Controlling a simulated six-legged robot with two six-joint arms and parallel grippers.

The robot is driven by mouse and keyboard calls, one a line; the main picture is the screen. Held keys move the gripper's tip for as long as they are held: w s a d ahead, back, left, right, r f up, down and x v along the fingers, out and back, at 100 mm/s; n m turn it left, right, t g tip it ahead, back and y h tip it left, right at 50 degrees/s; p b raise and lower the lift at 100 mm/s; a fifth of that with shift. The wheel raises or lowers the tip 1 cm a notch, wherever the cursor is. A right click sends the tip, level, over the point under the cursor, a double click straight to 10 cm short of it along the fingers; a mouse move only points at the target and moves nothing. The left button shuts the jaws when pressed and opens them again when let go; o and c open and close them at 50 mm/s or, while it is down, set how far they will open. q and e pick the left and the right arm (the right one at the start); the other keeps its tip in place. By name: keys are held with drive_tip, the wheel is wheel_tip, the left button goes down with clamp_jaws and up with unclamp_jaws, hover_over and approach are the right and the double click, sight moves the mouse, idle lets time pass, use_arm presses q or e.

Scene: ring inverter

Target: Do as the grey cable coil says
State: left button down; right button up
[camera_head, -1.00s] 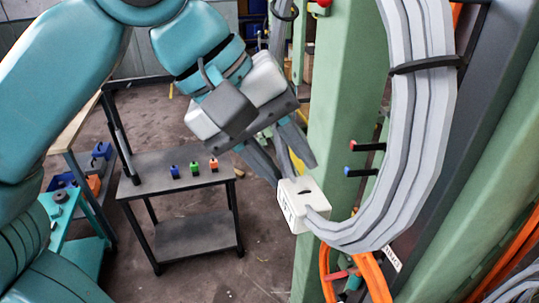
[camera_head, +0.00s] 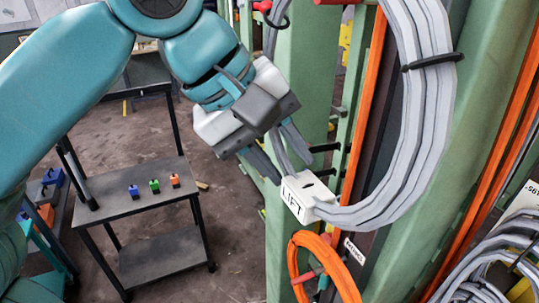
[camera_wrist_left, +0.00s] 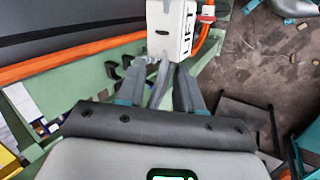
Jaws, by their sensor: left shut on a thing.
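A large grey cable coil (camera_head: 425,110), a thick bundle with a black tie, hangs at the right of the head view and leaves its top edge. A white block (camera_head: 305,198) is at its lower left end. The block also shows in the left wrist view (camera_wrist_left: 170,28), where its lettering reads LIFT. My left gripper (camera_head: 292,166) is just above and left of the block. Its fingers (camera_wrist_left: 160,88) are shut on a grey cable strand of the coil that runs into the block. My right gripper is not in view.
Green posts (camera_head: 295,110) stand close behind the coil, with black pegs (camera_head: 325,148) and an orange cable loop (camera_head: 325,255). A dark cart (camera_head: 135,200) with blue, green and orange small blocks is at the left. More grey cable (camera_head: 490,265) lies lower right. Floor shows around the cart.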

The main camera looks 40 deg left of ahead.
use_arm(q)
drive_tip(key=w+d, duration=0.2)
drive_tip(key=w, duration=0.3)
drive_tip(key=shift+w+d+f, duration=0.15)
drive_tip(key=shift+w+f, duration=0.1)
drive_tip(key=shift+f, duration=0.1)
idle(0.4)
idle(0.4)
drive_tip(key=c, duration=0.7)
unclamp_jaws()
drive_tip(key=shift+o, duration=0.3)
drive_tip(key=shift+s, duration=0.15)
drive_tip(key=shift+f, duration=0.1)
